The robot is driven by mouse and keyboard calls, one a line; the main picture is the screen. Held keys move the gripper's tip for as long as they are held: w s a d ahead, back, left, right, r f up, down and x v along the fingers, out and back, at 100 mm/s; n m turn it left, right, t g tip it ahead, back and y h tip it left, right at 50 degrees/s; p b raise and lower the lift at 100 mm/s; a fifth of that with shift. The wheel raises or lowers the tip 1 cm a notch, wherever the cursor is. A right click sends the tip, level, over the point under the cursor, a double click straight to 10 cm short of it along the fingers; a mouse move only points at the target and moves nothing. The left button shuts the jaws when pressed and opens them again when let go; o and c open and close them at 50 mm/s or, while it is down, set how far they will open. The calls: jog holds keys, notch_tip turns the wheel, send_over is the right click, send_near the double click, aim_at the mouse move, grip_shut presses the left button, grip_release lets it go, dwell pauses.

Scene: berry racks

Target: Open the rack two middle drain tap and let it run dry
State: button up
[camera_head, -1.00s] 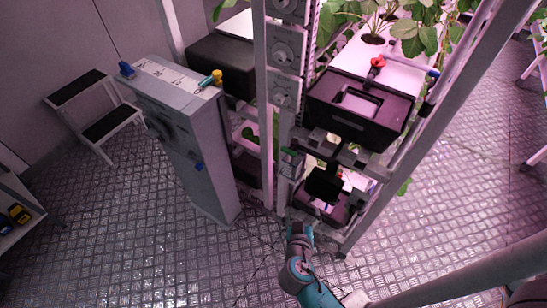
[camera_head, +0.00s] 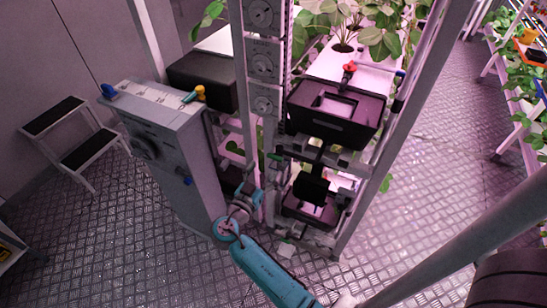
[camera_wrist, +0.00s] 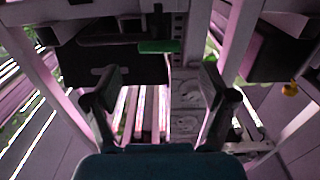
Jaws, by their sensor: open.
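A green bar-shaped handle (camera_wrist: 158,47) shows in the wrist view, on the dark structure ahead; a small green part (camera_head: 275,157) shows low on the rack post in the head view. I cannot tell for certain whether they are the same tap. My gripper (camera_wrist: 162,74) is open and empty, with its fingers spread left and right. The green handle lies ahead, between the finger lines, and looks apart from them. In the head view my wrist is low beside the rack, and the fingertips cannot be made out. No water flow is visible.
Rack posts (camera_head: 372,150) flank the space. A step stool (camera_head: 75,140) stands further left.

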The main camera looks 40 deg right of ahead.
aim_at(274, 158)
jog(key=x, duration=0.7)
jog(key=c, duration=1.2)
